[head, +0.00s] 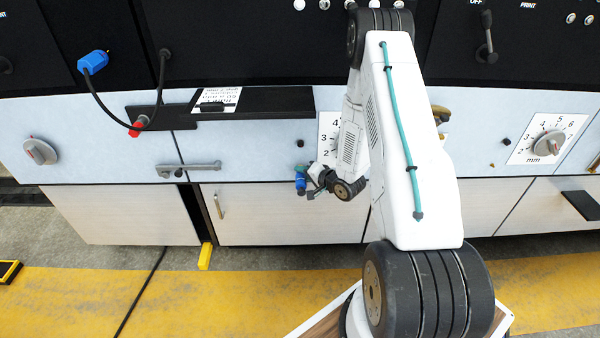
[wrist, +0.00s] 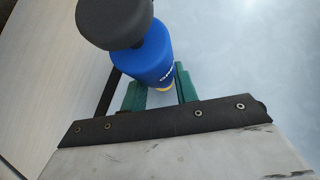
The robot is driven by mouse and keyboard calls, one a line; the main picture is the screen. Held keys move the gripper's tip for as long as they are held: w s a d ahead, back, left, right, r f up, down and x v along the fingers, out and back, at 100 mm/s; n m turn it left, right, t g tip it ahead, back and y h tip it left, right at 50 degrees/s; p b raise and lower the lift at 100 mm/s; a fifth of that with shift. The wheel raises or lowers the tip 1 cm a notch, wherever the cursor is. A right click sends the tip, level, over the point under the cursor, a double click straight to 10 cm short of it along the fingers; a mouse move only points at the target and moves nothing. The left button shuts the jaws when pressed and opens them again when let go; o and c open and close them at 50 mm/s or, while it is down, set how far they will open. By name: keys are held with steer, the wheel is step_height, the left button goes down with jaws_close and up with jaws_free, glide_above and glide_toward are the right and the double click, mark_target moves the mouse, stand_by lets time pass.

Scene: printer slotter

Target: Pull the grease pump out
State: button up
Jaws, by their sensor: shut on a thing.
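The grease pump is a blue cylinder with a dark round knob and a yellow band. In the wrist view the blue body (wrist: 143,58) sits between the green fingers of my gripper (wrist: 162,90), which is shut on it. In the head view the pump (head: 300,185) is small, near the lower edge of the light blue panel, with my gripper (head: 308,177) beside it. The pump's far end is hidden, so I cannot tell whether it is still seated in the machine.
The light blue panel has dials (head: 40,151), a grey lever (head: 188,169) and a black shelf (head: 255,102). White cabinet doors (head: 285,214) are below; one gap stands open at left with a yellow block (head: 205,256). The yellow floor strip (head: 230,300) is mostly clear.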

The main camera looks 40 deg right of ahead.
mark_target(304, 180)
steer(key=shift+s+a, duration=0.6)
steer(key=shift+s, duration=0.3)
steer(key=shift+s+a, duration=0.6)
steer(key=shift+s, duration=0.3)
